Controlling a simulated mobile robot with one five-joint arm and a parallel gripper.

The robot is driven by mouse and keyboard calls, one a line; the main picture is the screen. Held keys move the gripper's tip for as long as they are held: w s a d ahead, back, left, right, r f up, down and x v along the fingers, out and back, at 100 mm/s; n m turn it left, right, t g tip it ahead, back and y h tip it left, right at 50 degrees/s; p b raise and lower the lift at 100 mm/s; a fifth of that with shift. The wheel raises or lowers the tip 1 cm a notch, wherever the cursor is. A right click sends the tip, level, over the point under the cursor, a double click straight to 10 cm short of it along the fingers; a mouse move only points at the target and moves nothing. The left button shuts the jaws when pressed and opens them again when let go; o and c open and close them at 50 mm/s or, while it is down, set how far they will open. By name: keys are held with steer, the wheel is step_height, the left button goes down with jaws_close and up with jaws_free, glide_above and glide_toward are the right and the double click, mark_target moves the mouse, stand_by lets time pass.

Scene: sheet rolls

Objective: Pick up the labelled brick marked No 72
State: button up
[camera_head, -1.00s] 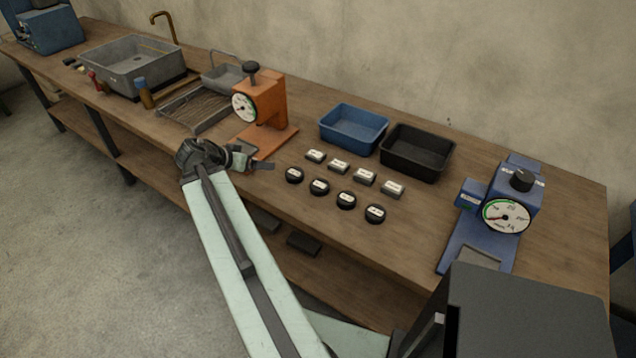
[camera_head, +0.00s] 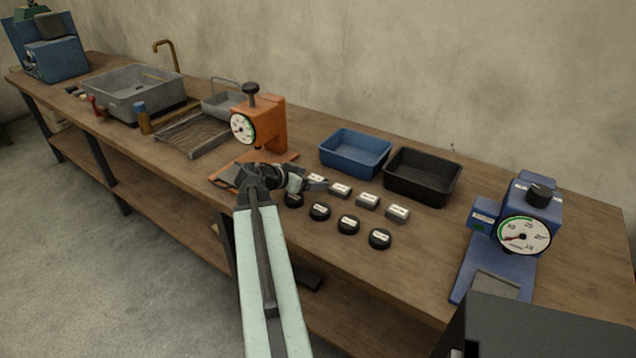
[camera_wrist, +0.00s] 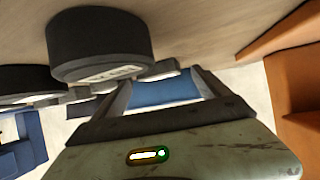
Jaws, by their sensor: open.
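Several small grey bricks with white labels stand in a row on the bench; two are the brick (camera_head: 367,200) and the right-end brick (camera_head: 397,214). Their numbers are too small to read, so I cannot tell which is No 72. My gripper (camera_head: 318,186) is open, at the left end of this row beside the leftmost brick, which it partly covers. In the wrist view my gripper (camera_wrist: 160,88) shows two spread fingers with nothing held. A black round piece (camera_wrist: 98,45) with a label looms close to the left finger, and labelled pieces show behind it.
Several black round labelled pieces, one of them here (camera_head: 348,225), stand in front of the bricks. Behind are a blue tray (camera_head: 354,166) and a black tray (camera_head: 421,190). An orange gauge press (camera_head: 268,125) stands left, a blue gauge device (camera_head: 510,240) right.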

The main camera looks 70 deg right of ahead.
mark_target(313, 179)
steer(key=shift+x, duration=1)
steer(key=shift+w+a, duration=0.1)
steer(key=c, duration=1.4)
step_height(313, 179, up, 10)
steer(key=p, duration=1)
steer(key=shift+r, duration=0.15)
steer(key=shift+c, duration=0.2)
